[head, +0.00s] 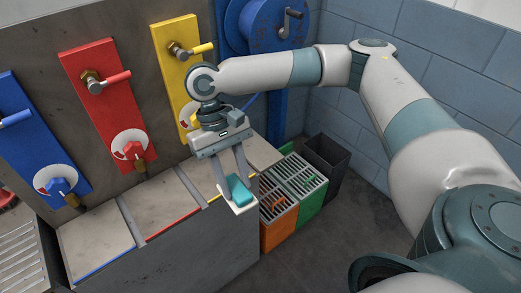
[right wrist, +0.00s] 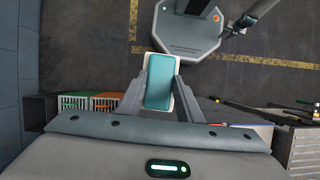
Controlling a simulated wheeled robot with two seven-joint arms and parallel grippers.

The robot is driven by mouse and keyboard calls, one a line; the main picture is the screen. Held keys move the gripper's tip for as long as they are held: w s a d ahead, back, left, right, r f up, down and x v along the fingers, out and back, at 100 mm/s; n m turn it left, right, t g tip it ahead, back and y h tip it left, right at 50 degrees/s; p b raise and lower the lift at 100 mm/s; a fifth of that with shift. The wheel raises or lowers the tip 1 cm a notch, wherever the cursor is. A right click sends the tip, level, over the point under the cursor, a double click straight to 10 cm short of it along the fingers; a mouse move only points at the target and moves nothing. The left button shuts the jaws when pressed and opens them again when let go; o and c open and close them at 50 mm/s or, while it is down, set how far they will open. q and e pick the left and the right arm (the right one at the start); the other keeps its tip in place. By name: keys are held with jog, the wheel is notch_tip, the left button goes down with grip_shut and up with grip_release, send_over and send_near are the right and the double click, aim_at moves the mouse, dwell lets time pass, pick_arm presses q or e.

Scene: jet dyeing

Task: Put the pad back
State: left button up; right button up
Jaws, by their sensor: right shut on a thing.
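The pad is a teal block with a white layer (head: 238,188). It is between the two fingers of my right gripper (head: 233,186), which is shut on it. In the head view the pad hangs just in front of the bench's front edge, near the yellow-marked section. In the right wrist view the teal face of the pad (right wrist: 158,82) shows between the fingers, with white at its edges. My left gripper is not in view.
The bench top (head: 95,232) has pale plates with blue, red and yellow edge strips. Blue, red (head: 105,95) and yellow valve panels stand behind it. Orange (head: 278,222) and green (head: 305,185) grated bins and a dark bin (head: 328,160) stand right of the bench.

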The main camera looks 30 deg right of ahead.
aim_at(237, 176)
jog(key=shift+f, duration=0.1)
jog(key=shift+w+d+f+n+h, duration=0.15)
jog(key=shift+w+f+n+h, duration=0.2)
jog(key=shift+n, duration=0.35)
jog(key=w+f+n, duration=0.1)
jog(key=n, duration=0.1)
jog(key=w+d+f+n+h, duration=0.1)
jog(key=n, duration=0.2)
jog(key=w+d+f+n+t+h, duration=0.1)
jog(key=n, duration=0.1)
jog(key=shift+w+d+h, duration=0.15)
jog(key=shift+d+h, duration=0.05)
jog(key=shift+h, duration=0.05)
jog(key=w+d+f+n+t+y, duration=0.1)
jog(key=w+d+n+t, duration=0.2)
jog(key=d+n, duration=0.7)
jog(key=w+d+f+n+t, duration=0.1)
jog(key=w+d+n+t, duration=0.3)
jog(key=d+n, duration=0.6)
jog(key=shift+w+d+f+n+t+y, duration=0.15)
jog(key=shift+d+f+n+t+y, duration=0.25)
jog(key=shift+n, duration=1.6)
